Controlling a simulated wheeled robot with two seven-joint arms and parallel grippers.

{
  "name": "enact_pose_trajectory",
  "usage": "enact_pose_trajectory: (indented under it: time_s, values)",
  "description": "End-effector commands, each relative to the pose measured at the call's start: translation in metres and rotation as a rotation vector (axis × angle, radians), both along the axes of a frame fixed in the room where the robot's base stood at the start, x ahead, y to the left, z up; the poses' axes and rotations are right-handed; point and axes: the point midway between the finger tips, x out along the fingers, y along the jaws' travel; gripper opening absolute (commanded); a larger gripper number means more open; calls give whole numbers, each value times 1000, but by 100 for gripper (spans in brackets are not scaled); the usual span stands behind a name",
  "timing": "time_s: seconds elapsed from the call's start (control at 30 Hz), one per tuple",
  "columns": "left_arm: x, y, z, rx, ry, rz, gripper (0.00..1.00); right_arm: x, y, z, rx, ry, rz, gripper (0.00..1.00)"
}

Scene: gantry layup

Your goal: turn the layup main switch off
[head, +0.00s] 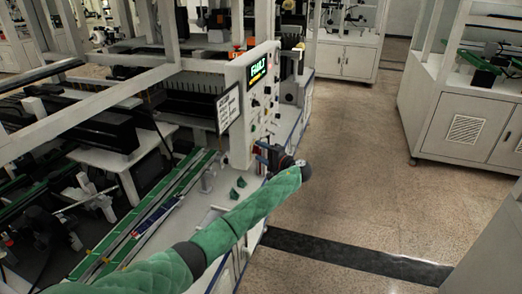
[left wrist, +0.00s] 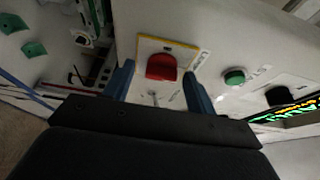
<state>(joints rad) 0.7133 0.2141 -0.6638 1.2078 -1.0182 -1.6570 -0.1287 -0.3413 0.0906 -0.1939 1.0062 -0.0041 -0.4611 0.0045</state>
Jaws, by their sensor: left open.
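The layup main switch is a red knob (left wrist: 161,67) on a plate with a yellow border in the left wrist view. My left gripper (left wrist: 158,70) is open, with one blue finger on each side of the red knob. I cannot tell whether the fingers touch it. In the head view my left gripper (head: 268,157) is at the lower part of the white control panel (head: 238,142), at the end of my green-sleeved arm. The gripper and wrist hide the switch there. My right gripper is not in view.
The panel's display (head: 258,71) reads FAULT in green, with yellow text below. A green button (left wrist: 234,77) and a black knob (left wrist: 279,96) sit right of the switch in the wrist view. Green rails (head: 150,220) run left of my arm. The speckled floor (head: 350,180) at right is clear.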

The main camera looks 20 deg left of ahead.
Motion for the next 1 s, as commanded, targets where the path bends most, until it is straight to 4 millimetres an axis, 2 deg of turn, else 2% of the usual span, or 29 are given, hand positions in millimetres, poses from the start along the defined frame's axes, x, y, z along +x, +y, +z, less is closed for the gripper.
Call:
enact_pose_trajectory:
  time_s: [0.33,0.5,0.57,0.87,0.97,1.0]
  values:
    - [1,3,0,0,-1,0,54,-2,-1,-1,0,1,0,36]
    - [1,2,0,0,-1,0,21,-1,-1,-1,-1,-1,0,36]
    - [1,2,0,0,-1,0,12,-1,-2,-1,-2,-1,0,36]
    - [1,2,-2,-1,-9,0,12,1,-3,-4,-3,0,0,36]
    - [1,2,-4,-1,-24,0,12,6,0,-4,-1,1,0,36]
    - [1,2,-4,-1,-30,0,12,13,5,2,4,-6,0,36]
